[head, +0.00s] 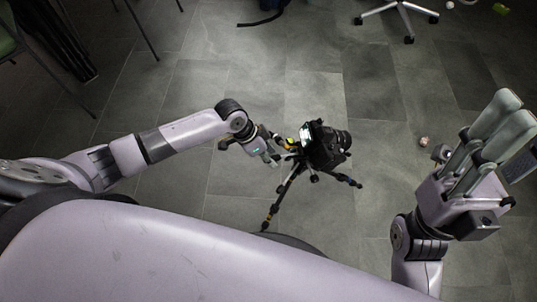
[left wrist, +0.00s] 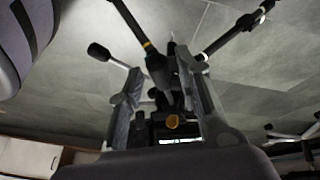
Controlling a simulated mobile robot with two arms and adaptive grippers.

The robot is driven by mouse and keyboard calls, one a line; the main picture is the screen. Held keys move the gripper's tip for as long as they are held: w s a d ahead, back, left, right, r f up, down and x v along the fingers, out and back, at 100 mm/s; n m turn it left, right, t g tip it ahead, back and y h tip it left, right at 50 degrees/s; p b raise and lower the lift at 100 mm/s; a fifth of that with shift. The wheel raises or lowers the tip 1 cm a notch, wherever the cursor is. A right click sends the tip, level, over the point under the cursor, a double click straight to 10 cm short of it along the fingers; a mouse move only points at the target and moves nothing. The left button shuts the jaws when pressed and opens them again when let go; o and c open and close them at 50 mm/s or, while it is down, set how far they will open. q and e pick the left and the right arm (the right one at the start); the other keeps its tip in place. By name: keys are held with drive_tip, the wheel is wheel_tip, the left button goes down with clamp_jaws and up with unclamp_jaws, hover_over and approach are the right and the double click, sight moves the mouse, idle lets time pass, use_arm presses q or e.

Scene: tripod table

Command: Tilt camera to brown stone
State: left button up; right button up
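A black camera (head: 325,145) with a lit screen sits on a black tripod (head: 272,208) with yellow bands, standing on the floor. Its lens points right. A small brownish lump (head: 424,142), likely the brown stone, lies on the floor to the right. My left gripper (head: 274,153) is beside the tripod head, left of the camera. In the left wrist view its fingers (left wrist: 158,88) are apart, with tripod parts (left wrist: 160,70) between or beyond them; contact cannot be told. My right gripper (head: 512,115) is raised at the right, its fingers apart and empty.
A wheeled chair base (head: 402,15) stands at the back, and a green chair (head: 8,38) at the far left. A dark cable (head: 262,18) lies near the back. The tiled floor (head: 385,90) around the tripod is mostly clear.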

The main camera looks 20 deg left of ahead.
use_arm(q)
clamp_jaws()
idle(0.6)
